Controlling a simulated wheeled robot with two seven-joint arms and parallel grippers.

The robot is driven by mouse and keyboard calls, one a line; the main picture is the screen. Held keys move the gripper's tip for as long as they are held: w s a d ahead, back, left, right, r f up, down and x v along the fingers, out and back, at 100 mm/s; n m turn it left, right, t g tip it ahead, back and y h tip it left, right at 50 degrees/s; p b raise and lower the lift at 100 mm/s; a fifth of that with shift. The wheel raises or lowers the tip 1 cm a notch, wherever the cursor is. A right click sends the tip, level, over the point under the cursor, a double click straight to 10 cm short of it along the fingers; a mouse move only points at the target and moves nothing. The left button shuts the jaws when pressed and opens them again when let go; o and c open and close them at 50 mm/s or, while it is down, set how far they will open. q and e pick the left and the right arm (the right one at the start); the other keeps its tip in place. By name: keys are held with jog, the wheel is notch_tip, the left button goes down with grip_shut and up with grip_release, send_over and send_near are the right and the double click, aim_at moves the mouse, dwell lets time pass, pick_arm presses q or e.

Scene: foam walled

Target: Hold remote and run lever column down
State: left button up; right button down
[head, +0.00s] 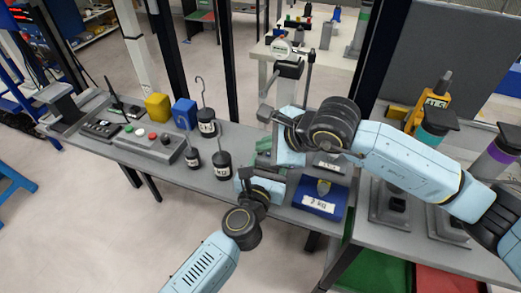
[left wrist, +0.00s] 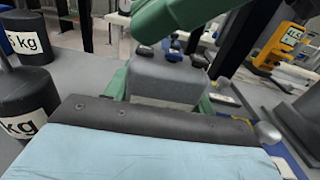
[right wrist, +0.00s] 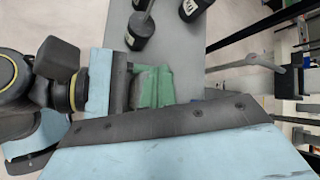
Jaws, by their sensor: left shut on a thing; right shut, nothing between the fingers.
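A grey block with dark and blue buttons (left wrist: 168,78), which looks like the remote, sits between green edges in the left wrist view. My left gripper (head: 262,172) is shut on it; the grip is mostly hidden in the head view. The column stand (head: 307,85), with a round dial (head: 281,47) and a grey head, rises behind my grippers. A grey bar with a ring (right wrist: 278,60) shows in the right wrist view. My right gripper (head: 283,152) is shut and empty, pointing left, close above the left one. Its fingertips and any contact with the lever are hidden.
Black weights (head: 222,166) stand left of my grippers on the grey bench (head: 165,178). A button box (head: 150,142) and yellow block (head: 157,107) stand farther left. Cylinder fixtures (head: 432,140) stand right.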

jog(key=shift+r, duration=0.1)
dwell(0.6)
jog(key=shift+r, duration=0.6)
jog(key=shift+r, duration=2.55)
pick_arm(q)
jog(key=o, duration=1.1)
jog(key=shift+o, duration=0.2)
